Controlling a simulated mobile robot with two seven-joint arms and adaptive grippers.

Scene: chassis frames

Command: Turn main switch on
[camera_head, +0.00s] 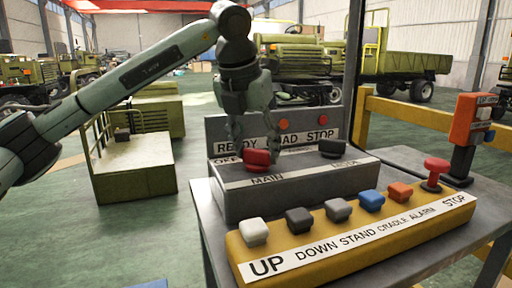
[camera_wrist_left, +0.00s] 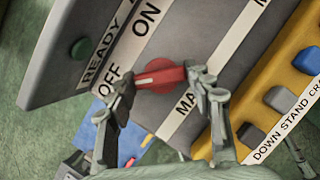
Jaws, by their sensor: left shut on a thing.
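The main switch is a red rotary knob (camera_head: 257,158) on the sloped grey box (camera_head: 235,205), above the label MAIN. It shows closely in the left wrist view (camera_wrist_left: 162,74), where a small white mark on its handle lies on the side towards the OFF label (camera_wrist_left: 104,92). The ON label (camera_wrist_left: 148,17) is further up the same strip. My left gripper (camera_head: 254,148) reaches down from above, its two fingers shut on the knob's handle from both ends. The fingers hide parts of the knob and labels. My right gripper does not show.
A black knob (camera_head: 332,147) sits right of the main switch. In front is a yellow panel (camera_head: 350,252) with several coloured buttons and a red stop button (camera_head: 435,167). An upright plate with READY and STOP labels (camera_head: 320,135) stands behind. A yellow rail (camera_head: 425,115) runs behind the table.

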